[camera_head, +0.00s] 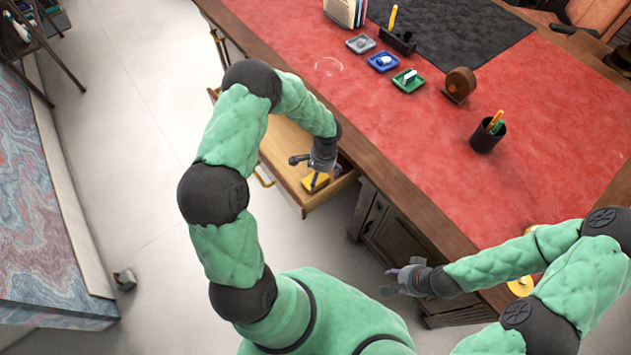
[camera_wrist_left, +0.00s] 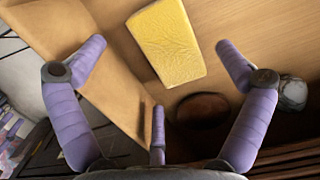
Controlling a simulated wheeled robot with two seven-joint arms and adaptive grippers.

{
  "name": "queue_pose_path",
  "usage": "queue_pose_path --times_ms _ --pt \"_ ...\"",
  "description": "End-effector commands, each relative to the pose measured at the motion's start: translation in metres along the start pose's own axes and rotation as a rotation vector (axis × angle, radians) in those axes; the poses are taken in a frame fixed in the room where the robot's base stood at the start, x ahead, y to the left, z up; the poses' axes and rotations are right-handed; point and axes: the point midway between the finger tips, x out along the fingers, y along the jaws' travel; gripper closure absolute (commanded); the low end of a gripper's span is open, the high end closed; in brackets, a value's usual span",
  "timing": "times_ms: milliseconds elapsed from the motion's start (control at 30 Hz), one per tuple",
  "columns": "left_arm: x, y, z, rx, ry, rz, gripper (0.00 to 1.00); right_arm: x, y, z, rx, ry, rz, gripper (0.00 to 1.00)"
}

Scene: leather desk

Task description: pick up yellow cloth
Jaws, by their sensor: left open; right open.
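The yellow cloth (camera_head: 315,182) lies flat in the open wooden drawer (camera_head: 283,160) of the desk. In the left wrist view the cloth (camera_wrist_left: 166,41) shows as a yellow rectangle on the drawer floor, beyond the fingertips. My left gripper (camera_head: 314,172) is over the drawer, just above the cloth, and partly covers it in the head view. Its purple fingers (camera_wrist_left: 165,62) are spread apart with nothing between them. My right gripper (camera_head: 392,282) is open and empty, beside the desk's front, away from the drawer.
The drawer walls stand close around my left gripper. The red desk top (camera_head: 420,140) carries small trays (camera_head: 408,80), a pen cup (camera_head: 487,136) and a round wooden item (camera_head: 459,84).

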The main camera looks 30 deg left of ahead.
Motion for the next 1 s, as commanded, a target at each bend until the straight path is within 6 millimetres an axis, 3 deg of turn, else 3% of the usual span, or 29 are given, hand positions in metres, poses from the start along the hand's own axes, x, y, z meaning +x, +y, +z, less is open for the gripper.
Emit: queue_pose_path --times_ms 33,200,433,467,600,667,1000 --pt "0.011 -0.001 0.001 -0.001 -0.001 0.001 0.00 0.006 0.002 0.000 0.000 0.000 0.000 0.59" --pt "0.032 -0.002 0.002 -0.001 -0.001 0.001 0.00 0.013 0.004 -0.001 0.000 0.000 0.000 0.59" --pt "0.033 -0.002 0.001 -0.001 0.001 0.000 0.00 0.012 0.004 0.000 0.000 0.000 0.000 0.59" --pt "0.033 -0.002 0.001 -0.001 0.001 0.000 0.03 0.012 0.004 0.000 0.000 0.000 0.000 0.59" --pt "0.033 -0.002 0.001 0.000 0.000 0.000 0.42 0.012 0.004 -0.001 0.000 0.000 0.000 0.59" --pt "0.033 -0.002 0.001 0.000 0.000 0.000 0.57 0.012 0.004 -0.001 0.000 0.000 0.000 0.59" --pt "0.032 -0.002 0.002 0.000 0.000 0.000 0.57 0.012 0.004 -0.001 0.000 0.000 0.000 0.59"
